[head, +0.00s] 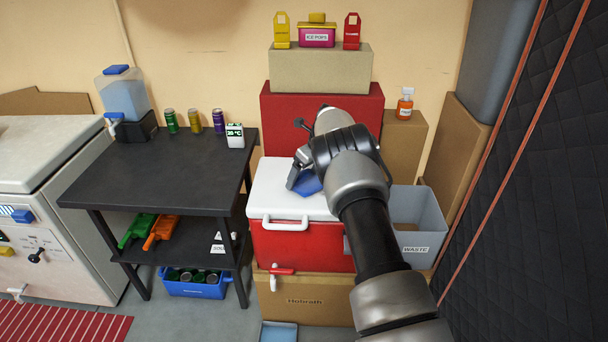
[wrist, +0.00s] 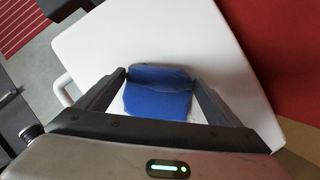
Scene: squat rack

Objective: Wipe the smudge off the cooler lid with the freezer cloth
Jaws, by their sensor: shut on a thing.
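A red cooler (head: 300,243) with a white lid (head: 275,198) stands on a cardboard box in the middle of the head view. The blue cloth (head: 306,183) is at the lid's top, partly hidden by my arm. In the wrist view my gripper (wrist: 160,82) is shut on the blue cloth (wrist: 158,100), which is folded between the fingers over the white lid (wrist: 165,45). I cannot tell for sure whether the cloth touches the lid. No smudge shows on the visible part of the lid; the area under the cloth and gripper is hidden.
A dark table (head: 165,170) with cans and a water dispenser (head: 124,100) stands left of the cooler. A grey waste bin (head: 418,210) is close on the right. A red box (head: 275,115) and stacked cardboard rise behind the lid. A dark padded wall (head: 540,200) bounds the right.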

